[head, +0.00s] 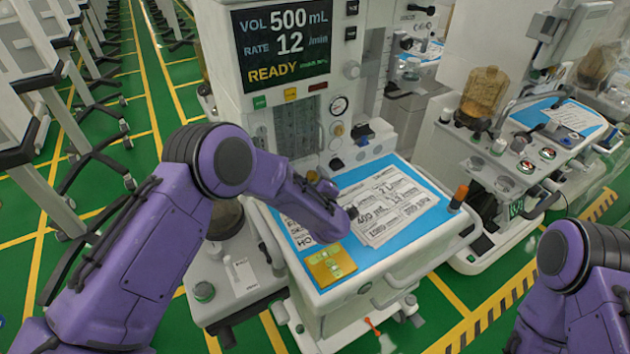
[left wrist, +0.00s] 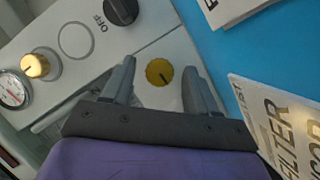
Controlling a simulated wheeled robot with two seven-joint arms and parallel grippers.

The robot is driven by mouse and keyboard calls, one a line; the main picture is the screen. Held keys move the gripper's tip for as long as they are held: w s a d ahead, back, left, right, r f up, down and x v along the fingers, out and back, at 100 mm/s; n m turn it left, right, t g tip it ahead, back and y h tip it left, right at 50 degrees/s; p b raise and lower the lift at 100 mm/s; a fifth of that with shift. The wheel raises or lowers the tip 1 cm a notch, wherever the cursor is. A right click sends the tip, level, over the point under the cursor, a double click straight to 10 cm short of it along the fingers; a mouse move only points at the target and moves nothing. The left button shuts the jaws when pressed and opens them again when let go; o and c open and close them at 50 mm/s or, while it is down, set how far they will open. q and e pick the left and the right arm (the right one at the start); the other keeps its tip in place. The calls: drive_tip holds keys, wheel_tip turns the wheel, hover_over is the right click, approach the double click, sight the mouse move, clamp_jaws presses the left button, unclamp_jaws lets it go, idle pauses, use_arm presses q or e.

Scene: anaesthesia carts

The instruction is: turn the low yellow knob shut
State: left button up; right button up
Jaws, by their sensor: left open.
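The low yellow knob (left wrist: 159,72) sits on the pale machine panel in the left wrist view, with a dark mark on its face. My left gripper (left wrist: 158,68) is open, with one finger on each side of the knob. Clear gaps show between the knob and both fingers, and I see no contact. In the head view my left gripper (head: 316,178) is at the lower front of the machine, above the worktop. I cannot clearly make out the low knob there. My right arm shows at the lower right, but its gripper is out of view.
A second yellow knob (left wrist: 35,66), a gauge (left wrist: 12,90) and a black knob marked OFF (left wrist: 120,10) are on the same panel. Printed sheets (head: 385,205) lie on the blue worktop (head: 345,180). An orange-topped item (head: 459,196) stands at its right edge. Another cart is at right.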

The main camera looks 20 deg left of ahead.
use_arm(q)
drive_tip(key=c, duration=1)
drive_tip(key=shift+c, duration=0.2)
